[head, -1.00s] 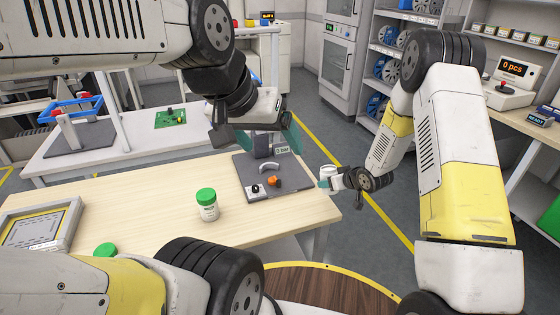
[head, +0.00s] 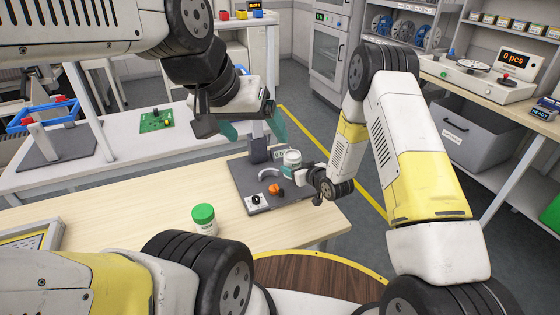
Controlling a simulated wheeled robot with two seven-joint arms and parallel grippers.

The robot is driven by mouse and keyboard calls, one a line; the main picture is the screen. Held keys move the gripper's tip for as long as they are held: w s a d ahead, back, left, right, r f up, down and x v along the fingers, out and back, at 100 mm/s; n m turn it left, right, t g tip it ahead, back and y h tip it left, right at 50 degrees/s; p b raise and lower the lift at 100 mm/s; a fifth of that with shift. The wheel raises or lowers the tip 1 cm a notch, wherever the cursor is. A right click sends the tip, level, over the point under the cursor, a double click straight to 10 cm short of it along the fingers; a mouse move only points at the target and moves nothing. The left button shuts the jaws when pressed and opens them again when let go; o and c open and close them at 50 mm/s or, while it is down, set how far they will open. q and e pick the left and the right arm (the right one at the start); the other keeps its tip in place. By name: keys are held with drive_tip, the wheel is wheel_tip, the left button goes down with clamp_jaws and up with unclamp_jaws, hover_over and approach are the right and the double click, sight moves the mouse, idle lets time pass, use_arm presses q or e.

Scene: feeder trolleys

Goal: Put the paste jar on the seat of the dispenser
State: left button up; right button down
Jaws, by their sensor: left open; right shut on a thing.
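The dispenser (head: 240,180) is a dark base plate on the wooden table, with a dark upright block, an orange knob and a white control box. Its seat (head: 268,174) appears as a pale curved piece in front of the block. My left gripper (head: 254,128) is open and empty, above and behind the dispenser's block.
A white jar with a green lid (head: 204,219) stands on the wooden table (head: 130,215), left of the dispenser. A grey tray (head: 32,238) lies at the table's left. A white bench (head: 105,165) behind carries a green circuit board (head: 156,121). The table between tray and dispenser is mostly clear.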

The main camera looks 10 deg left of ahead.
drive_tip(key=a, duration=0.8)
drive_tip(key=shift+s+f, duration=0.2)
drive_tip(key=shift+f, duration=0.15)
drive_tip(key=shift+a+f, duration=0.15)
drive_tip(key=shift+f, duration=1.6)
drive_tip(key=shift+f, duration=0.1)
drive_tip(key=shift+c, duration=2.1)
unclamp_jaws()
drive_tip(key=shift+f, duration=0.1)
